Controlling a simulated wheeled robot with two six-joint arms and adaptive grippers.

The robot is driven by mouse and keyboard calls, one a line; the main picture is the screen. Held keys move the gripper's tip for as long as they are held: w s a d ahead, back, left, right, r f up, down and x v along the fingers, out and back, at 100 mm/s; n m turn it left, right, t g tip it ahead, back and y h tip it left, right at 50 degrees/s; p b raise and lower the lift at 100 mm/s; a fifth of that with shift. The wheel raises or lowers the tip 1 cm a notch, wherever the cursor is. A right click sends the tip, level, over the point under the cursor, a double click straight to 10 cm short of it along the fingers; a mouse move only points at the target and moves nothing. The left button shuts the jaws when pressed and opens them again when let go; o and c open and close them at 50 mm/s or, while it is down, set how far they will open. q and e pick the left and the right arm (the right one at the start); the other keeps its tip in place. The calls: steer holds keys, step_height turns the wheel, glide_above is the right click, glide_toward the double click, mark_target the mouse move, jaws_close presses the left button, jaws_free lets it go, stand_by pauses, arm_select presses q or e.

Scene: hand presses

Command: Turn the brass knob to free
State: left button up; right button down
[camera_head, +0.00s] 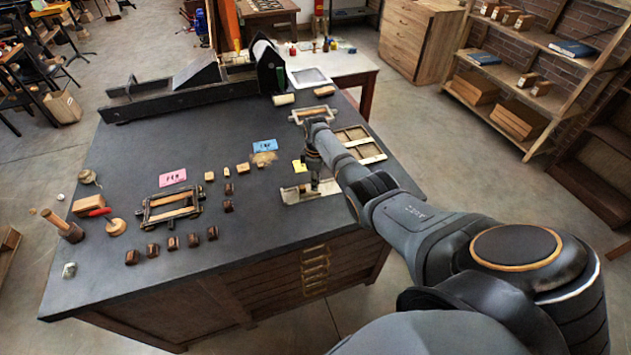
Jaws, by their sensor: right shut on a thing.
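My right gripper (316,178) points down at a shallow pale metal tray (293,195) near the right front of the dark worktop. It is shut, and its fingers are low over the tray. The brass knob cannot be made out; the fingers and arm cover the part of the tray where they close. The grip appears to be on the knob there, but its turned position is hidden. My left gripper is not in view.
A wooden frame (360,144) and a smaller frame (313,113) lie farther back. A black press (185,88) spans the rear. A wooden frame (171,207), dark blocks and a mallet (62,226) occupy the left.

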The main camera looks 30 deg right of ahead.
stand_by(0.3)
steer(key=c, duration=1.5)
jaws_free()
steer(key=shift+o, duration=0.2)
steer(key=shift+r, duration=0.15)
step_height(320, 180, up, 12)
steer(key=shift+d, duration=0.1)
